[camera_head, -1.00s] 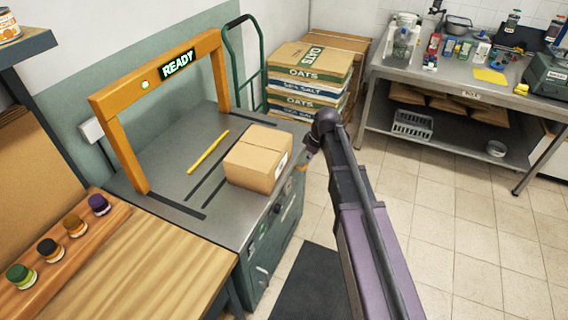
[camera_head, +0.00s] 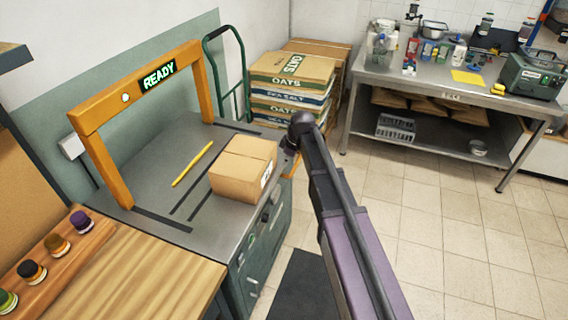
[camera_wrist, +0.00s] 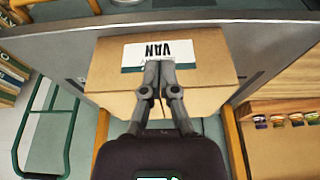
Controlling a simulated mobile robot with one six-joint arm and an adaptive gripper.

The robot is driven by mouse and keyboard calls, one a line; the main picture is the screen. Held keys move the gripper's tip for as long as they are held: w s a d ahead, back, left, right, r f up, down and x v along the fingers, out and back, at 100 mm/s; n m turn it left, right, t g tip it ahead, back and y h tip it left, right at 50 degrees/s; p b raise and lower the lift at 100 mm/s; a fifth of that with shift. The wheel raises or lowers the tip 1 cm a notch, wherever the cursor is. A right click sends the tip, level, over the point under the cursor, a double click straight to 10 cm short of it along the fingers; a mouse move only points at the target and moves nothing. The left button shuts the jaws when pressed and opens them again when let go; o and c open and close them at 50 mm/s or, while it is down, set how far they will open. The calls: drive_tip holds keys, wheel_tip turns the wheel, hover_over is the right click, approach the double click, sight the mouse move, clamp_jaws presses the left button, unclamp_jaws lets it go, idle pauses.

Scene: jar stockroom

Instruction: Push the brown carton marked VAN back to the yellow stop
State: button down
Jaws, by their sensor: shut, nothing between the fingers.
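The brown carton (camera_head: 238,180) stands upright on the grey bench top (camera_head: 150,180), near its right edge. Its white VAN label (camera_wrist: 145,55) shows upside down in the wrist view. The yellow stop (camera_head: 192,163) is a thin bar lying on the bench left of the carton, with bare bench between them. My gripper (camera_wrist: 159,66) is shut and empty, its fingertips in front of the label face at the VAN lettering. I cannot tell whether they touch it. In the head view the fingers are mostly hidden by my arm.
An orange arch (camera_head: 97,160) with a READY sign (camera_head: 158,76) spans the bench behind the stop. Dark strips (camera_head: 190,190) lie on the bench top. A jar rack (camera_head: 45,255) stands front left.

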drive_tip(key=b, duration=0.9)
approach(267, 181)
drive_tip(key=shift+s+d+f, duration=0.55)
drive_tip(key=shift+d+f, duration=0.55)
drive_tip(key=shift+f, duration=1.4)
drive_tip(key=shift+w+a+r+p, duration=0.1)
drive_tip(key=shift+w+a+p, duration=0.2)
drive_tip(key=shift+a, duration=0.6)
drive_tip(key=shift+w+a+r+p, duration=0.15)
drive_tip(key=shift+w+a, duration=0.2)
drive_tip(key=shift+a, duration=0.6)
drive_tip(key=shift+f, duration=0.1)
drive_tip(key=w+a, duration=0.1)
drive_tip(key=a, duration=0.4)
drive_tip(key=w+a, duration=0.2)
drive_tip(key=a, duration=0.2)
drive_tip(key=w+a, duration=0.2)
drive_tip(key=a, duration=0.3)
drive_tip(key=shift+w+a, duration=0.25)
drive_tip(key=shift+a, duration=0.35)
